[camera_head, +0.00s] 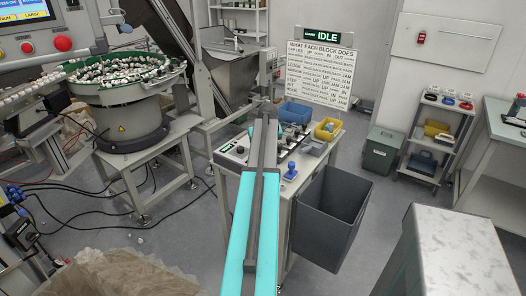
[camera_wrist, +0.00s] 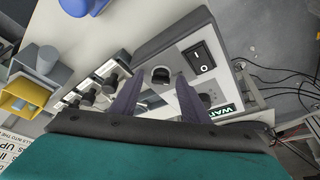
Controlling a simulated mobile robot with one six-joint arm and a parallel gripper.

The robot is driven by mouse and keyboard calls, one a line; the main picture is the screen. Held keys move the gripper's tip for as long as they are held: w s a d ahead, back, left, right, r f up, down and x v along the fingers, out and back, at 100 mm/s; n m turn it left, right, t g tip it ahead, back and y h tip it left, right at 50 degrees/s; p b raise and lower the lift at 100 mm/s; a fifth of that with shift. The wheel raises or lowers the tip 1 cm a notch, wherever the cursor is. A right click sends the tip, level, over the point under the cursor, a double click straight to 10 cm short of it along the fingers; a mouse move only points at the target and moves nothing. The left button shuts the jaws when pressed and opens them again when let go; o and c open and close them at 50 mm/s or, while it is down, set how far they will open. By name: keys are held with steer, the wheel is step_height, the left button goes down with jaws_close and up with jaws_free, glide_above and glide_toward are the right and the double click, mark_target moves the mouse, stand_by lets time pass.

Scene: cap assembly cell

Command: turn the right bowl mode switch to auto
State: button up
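A grey control box (camera_wrist: 182,58) fills the middle of the wrist view. Contact cannot be told. In the head view the box (camera_head: 236,150) sits at the bench's left end, beside my arm; my fingertips are unclear there.
Several black-knobbed units (camera_wrist: 88,92) stand beside the box. Blue (camera_head: 294,112) and yellow (camera_head: 328,129) bins and a blue-knobbed part (camera_head: 290,172) are on the bench. A dark waste bin (camera_head: 332,215) stands at its front right. A bowl feeder (camera_head: 128,80) stands left.

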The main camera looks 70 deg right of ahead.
steer(key=shift+r, duration=0.15)
steer(key=b+v, duration=0.2)
steer(key=v, duration=1.1)
steer(key=shift+r, duration=0.2)
steer(key=shift+s+a, duration=0.15)
stand_by(0.4)
